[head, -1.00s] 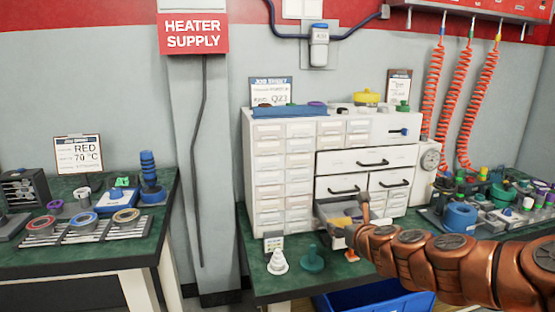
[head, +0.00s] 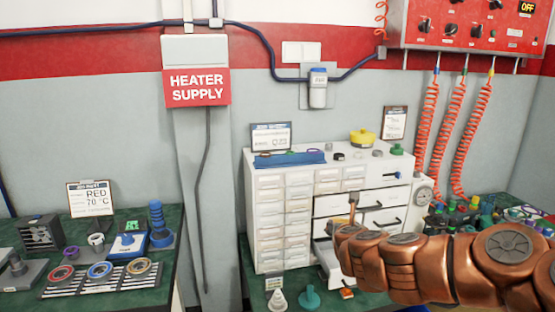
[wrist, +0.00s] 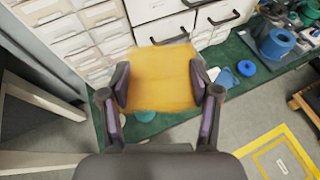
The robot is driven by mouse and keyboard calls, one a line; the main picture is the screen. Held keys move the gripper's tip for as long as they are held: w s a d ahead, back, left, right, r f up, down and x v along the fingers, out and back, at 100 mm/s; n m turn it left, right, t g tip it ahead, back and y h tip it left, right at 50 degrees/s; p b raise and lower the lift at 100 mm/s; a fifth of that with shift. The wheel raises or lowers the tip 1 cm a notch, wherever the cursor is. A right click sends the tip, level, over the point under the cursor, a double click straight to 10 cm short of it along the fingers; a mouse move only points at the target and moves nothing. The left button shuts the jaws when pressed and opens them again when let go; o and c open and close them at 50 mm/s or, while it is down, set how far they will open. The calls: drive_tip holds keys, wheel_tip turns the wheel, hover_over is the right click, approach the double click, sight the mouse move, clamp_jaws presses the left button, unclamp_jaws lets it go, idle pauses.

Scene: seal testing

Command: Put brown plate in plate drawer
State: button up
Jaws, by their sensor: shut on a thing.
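The brown plate (wrist: 155,88) shows as a flat yellow-brown square in the wrist view, held between the two fingers of my gripper (wrist: 160,75). In the head view the plate (head: 353,206) is a thin upright brown strip above my gripper (head: 345,232). My gripper is shut on it, in front of the white drawer cabinet (head: 284,224). A lower drawer (head: 330,265) of the cabinet stands pulled out below my gripper; my arm hides much of it and its contents. Closed wide drawers with black handles (head: 371,208) are just above and behind.
White and green cone-shaped parts (head: 309,298) stand on the green bench in front of the cabinet. Blue and green round parts (wrist: 273,44) and several fittings crowd the bench to the right. A second bench (head: 90,285) stands at the left, across a gap.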

drive_tip(key=shift+m+h, duration=0.6)
drive_tip(key=shift+h, duration=0.1)
drive_tip(key=r+p, duration=0.1)
drive_tip(key=r, duration=0.1)
drive_tip(key=r+p, duration=0.2)
drive_tip(key=s+r+p, duration=0.1)
drive_tip(key=r, duration=0.1)
drive_tip(key=shift+p, duration=0.4)
drive_tip(key=shift+s+d+r+g+p, duration=0.1)
drive_tip(key=shift+s+r+g+p, duration=0.1)
drive_tip(key=shift+r+g+p, duration=0.25)
drive_tip(key=shift+f, duration=0.1)
